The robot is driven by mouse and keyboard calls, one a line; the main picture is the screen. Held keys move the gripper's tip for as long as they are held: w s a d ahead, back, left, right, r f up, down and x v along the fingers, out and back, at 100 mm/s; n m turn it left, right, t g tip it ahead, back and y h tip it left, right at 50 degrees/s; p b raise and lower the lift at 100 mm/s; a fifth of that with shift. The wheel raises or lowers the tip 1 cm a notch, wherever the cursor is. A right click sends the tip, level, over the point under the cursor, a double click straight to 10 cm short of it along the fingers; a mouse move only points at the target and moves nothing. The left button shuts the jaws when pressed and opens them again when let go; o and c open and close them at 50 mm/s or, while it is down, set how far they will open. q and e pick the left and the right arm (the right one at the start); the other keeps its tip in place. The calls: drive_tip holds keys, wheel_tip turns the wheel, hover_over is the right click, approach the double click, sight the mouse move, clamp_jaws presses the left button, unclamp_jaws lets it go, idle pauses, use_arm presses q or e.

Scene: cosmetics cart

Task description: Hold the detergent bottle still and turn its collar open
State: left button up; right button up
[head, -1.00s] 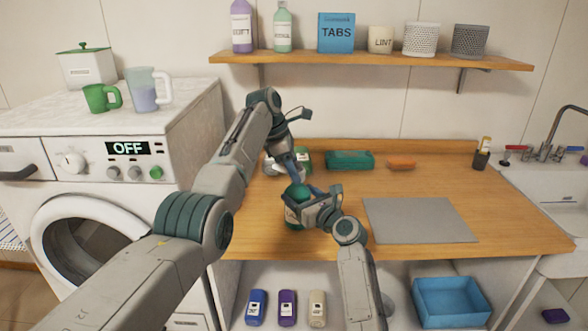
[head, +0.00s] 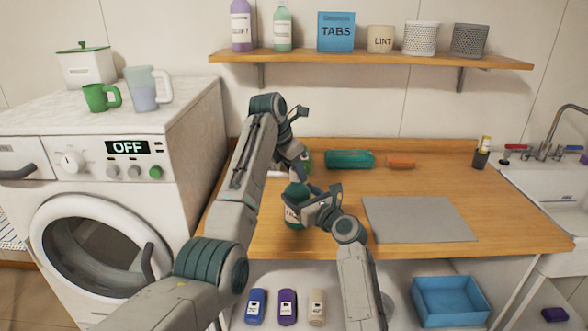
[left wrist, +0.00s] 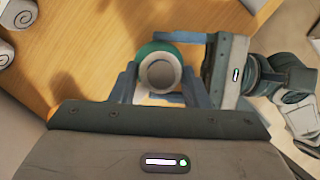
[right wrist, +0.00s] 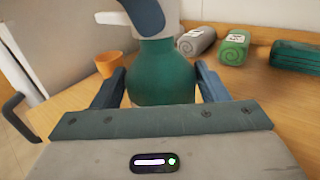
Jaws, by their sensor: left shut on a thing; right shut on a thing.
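The detergent bottle (head: 294,216) is dark green with a pale label and stands upright near the counter's left front. My right gripper (right wrist: 160,88) is shut on its body, one finger on each side. My left gripper (left wrist: 158,82) comes from above and is shut on the pale collar (left wrist: 160,74) at the bottle's top. In the right wrist view, a left finger covers part of the collar (right wrist: 112,18). In the head view, my arms hide much of the bottle's top and right side.
A grey mat (head: 420,220) lies to the right on the wooden counter. A green pack (head: 350,159) and an orange item (head: 401,162) lie behind. Rolled towels (right wrist: 234,48) and an orange cup (right wrist: 110,65) are near the bottle. The shelf (head: 370,58) hangs above.

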idle(0.3)
use_arm(q)
drive_tip(key=o, duration=1.3)
drive_tip(key=v, duration=1.2)
drive_tip(key=shift+d, duration=0.1)
use_arm(e)
drive_tip(key=o, duration=1.5)
